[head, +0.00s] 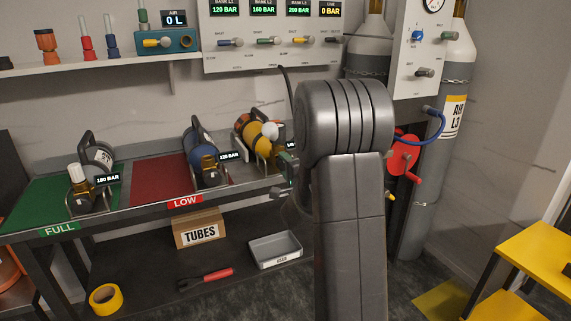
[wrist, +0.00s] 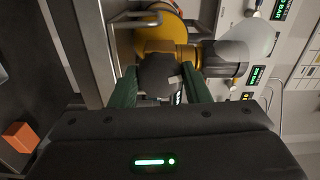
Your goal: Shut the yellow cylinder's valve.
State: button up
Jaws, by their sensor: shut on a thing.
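The yellow cylinder (head: 253,132) lies on the bench in a cradle, left of my arm in the head view. Its yellow body (wrist: 158,35) and brass valve (wrist: 187,52) show in the wrist view, with a white rounded part (head: 270,130) beside the valve. My gripper (wrist: 160,88) has its green fingers on both sides of the black valve knob (wrist: 159,74) and is shut on it. In the head view my gripper (head: 287,163) shows only in part at the valve end; my arm hides the rest, and part of the cylinder's label.
A blue cylinder (head: 201,145) labelled 120 BAR and a white one (head: 99,155) labelled 180 BAR lie further left on the bench. A gauge panel (head: 262,55) hangs behind. A tubes box (head: 200,229) and grey tray (head: 275,249) are on the lower shelf.

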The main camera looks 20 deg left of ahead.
jog(key=shift+f+m+p, duration=0.1)
jog(key=shift+m+p, duration=0.3)
jog(key=shift+m, duration=1.1)
jog(key=o, duration=1)
jog(key=shift+d, duration=0.1)
jog(key=v, duration=1.3)
jog(key=shift+s+d+p, duration=0.25)
jog(key=shift+d+p, duration=0.05)
jog(key=shift+p, duration=0.1)
jog(key=shift+a, duration=0.1)
